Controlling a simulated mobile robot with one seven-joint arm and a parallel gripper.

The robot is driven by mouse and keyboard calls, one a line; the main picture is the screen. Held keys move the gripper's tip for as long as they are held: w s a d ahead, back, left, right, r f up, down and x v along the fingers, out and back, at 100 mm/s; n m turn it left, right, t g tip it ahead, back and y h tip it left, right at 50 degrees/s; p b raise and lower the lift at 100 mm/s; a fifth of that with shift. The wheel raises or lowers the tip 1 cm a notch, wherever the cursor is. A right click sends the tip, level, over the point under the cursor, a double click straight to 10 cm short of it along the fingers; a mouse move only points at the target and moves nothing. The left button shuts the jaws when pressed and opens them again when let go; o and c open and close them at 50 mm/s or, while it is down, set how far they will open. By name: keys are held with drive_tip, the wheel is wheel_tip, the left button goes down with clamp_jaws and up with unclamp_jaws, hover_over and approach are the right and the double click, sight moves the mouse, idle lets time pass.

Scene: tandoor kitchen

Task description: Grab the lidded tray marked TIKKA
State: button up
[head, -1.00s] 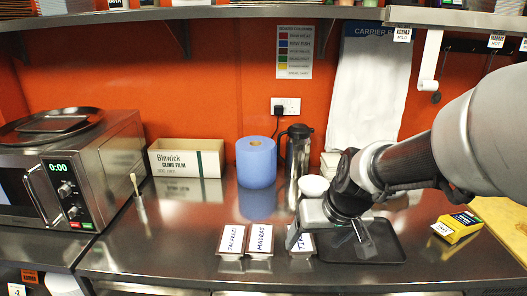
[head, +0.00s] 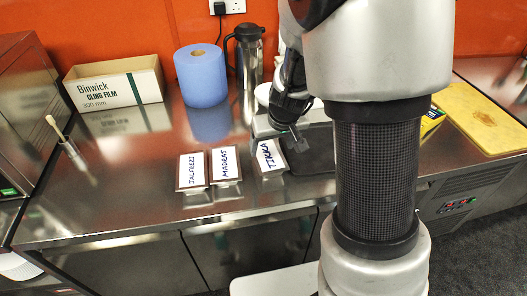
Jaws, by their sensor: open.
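The lidded tray marked TIKKA (head: 269,156) lies on the steel counter, turned slightly askew, its white lid label facing up. It is the rightmost of three labelled trays, beside the tray marked MADRAS (head: 226,164) and the tray marked JALFREZI (head: 192,170). My arm hides part of the gripper and the area to the right.
A blue paper roll (head: 201,75), a steel flask (head: 249,60) and a cling film box (head: 115,84) stand behind. The counter left of JALFREZI is mostly clear.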

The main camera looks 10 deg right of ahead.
sight(268, 155)
drive_tip(key=shift+b+x, duration=1.05)
drive_tip(key=shift+x, duration=3.2)
drive_tip(key=shift+w+a+f+b, duration=0.1)
drive_tip(key=shift+w+f+b, duration=0.1)
drive_tip(key=shift+b, duration=0.15)
drive_tip(key=c, duration=1)
drive_tip(key=shift+o, duration=0.2)
drive_tip(key=shift+r, duration=0.1)
